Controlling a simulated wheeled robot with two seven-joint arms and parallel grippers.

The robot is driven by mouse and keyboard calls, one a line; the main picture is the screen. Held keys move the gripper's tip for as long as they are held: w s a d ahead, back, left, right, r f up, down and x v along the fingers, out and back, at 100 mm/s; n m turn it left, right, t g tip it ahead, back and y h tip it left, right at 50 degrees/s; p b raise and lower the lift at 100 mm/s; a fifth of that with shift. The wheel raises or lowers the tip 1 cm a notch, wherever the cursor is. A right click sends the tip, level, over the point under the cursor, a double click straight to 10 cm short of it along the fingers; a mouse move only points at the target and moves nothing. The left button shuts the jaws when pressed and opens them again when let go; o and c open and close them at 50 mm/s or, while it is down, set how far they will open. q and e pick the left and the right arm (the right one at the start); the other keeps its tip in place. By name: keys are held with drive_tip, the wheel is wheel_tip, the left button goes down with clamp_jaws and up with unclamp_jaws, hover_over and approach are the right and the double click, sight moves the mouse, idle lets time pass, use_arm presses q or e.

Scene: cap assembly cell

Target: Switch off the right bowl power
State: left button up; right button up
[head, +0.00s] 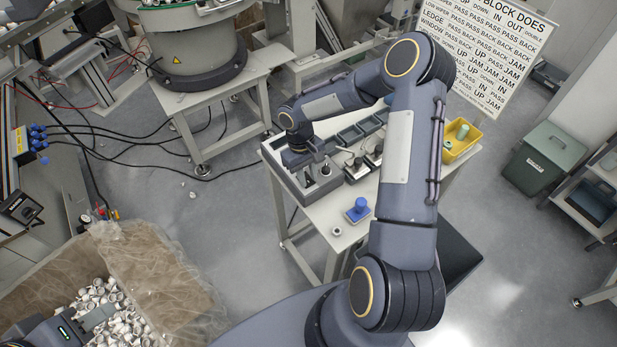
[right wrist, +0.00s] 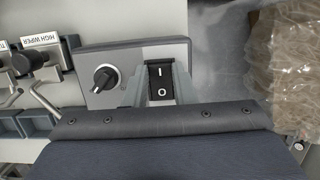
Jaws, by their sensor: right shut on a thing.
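A grey control box (right wrist: 118,68) with a black rotary knob (right wrist: 104,77) and a black rocker switch (right wrist: 161,78) marked I and O shows in the right wrist view. In the head view the box (head: 322,189) stands at the left end of the white table. My right gripper (right wrist: 161,92) has its pale fingers on both sides of the rocker and is shut on it. Which side of the rocker is pressed I cannot tell. My left gripper (head: 97,318) is over a bin of white caps (head: 125,325); its fingertips are unclear.
Tools with tags, one reading HIGH WIPER (right wrist: 40,40), stand beside the box. The table (head: 340,240) also carries a blue-knobbed part (head: 358,209), a small ring (head: 337,231) and a yellow tray (head: 470,150). A feeder bowl stand (head: 195,60) is behind. Crumpled brown lining (right wrist: 285,70) lies to the right.

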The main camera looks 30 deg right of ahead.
idle(0.3)
drive_tip(key=o, duration=1)
drive_tip(key=shift+w, duration=0.1)
drive_tip(key=b+v, duration=0.2)
drive_tip(key=v, duration=0.5)
drive_tip(key=shift+w, duration=0.1)
drive_tip(key=shift+r, duration=0.4)
